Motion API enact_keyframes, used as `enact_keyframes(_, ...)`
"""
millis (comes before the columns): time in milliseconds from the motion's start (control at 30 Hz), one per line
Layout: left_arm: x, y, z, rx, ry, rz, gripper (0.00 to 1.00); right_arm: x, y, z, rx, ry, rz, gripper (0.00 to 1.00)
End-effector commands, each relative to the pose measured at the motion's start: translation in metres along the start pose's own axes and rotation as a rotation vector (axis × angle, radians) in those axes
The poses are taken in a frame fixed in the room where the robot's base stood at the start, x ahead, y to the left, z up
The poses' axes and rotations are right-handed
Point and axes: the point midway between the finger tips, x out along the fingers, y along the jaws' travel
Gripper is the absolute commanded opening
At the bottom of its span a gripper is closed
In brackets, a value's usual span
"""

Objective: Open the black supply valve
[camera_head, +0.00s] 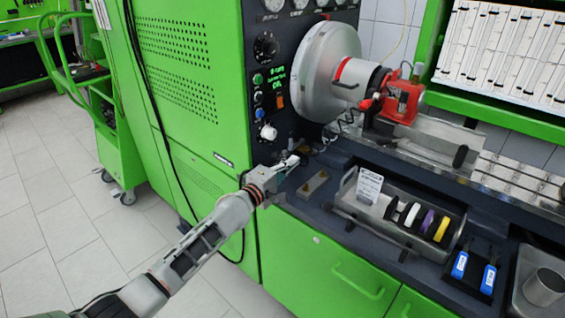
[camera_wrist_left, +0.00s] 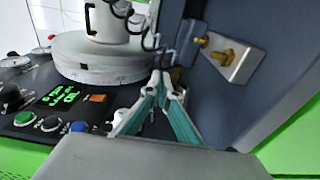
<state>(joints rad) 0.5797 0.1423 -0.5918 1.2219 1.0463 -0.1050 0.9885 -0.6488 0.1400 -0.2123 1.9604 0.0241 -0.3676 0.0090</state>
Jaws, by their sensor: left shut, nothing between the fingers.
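My left gripper (camera_head: 290,162) is at the lower right corner of the machine's dark control panel, just above the bench's left end. In the left wrist view its teal fingers (camera_wrist_left: 163,80) come together at the tips, shut and empty, near dark hoses and fittings (camera_wrist_left: 165,50). I cannot make out a clearly identifiable black supply valve there; the gripper and fittings may hide it. A large black knob (camera_head: 266,46) is high on the panel, well above the gripper. My right gripper is not in view.
A metal bracket with brass fittings (camera_wrist_left: 232,58) is close to the fingers. Panel buttons and a white knob (camera_head: 268,132) are just above the gripper. The large grey drum (camera_head: 325,72) and red clamp (camera_head: 400,98) are behind. A tray with coloured rings (camera_head: 375,232) is to the right.

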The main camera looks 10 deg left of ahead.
Motion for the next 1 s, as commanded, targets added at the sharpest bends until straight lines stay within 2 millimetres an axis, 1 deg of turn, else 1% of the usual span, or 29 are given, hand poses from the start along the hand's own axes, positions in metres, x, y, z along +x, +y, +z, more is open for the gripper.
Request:
enact_keyframes(100,0.006,0.002,0.004,0.001,-0.001,0.0,0.0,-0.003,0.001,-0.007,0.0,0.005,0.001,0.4)
enact_keyframes(400,0.013,0.001,0.008,0.003,-0.005,-0.001,0.0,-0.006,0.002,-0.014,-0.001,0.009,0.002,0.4)
enact_keyframes(733,0.017,0.0,0.012,-0.003,0.001,-0.001,0.0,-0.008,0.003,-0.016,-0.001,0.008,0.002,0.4)
enact_keyframes(1000,0.018,0.0,0.011,0.0,0.015,0.0,0.0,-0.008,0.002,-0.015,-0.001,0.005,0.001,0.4)
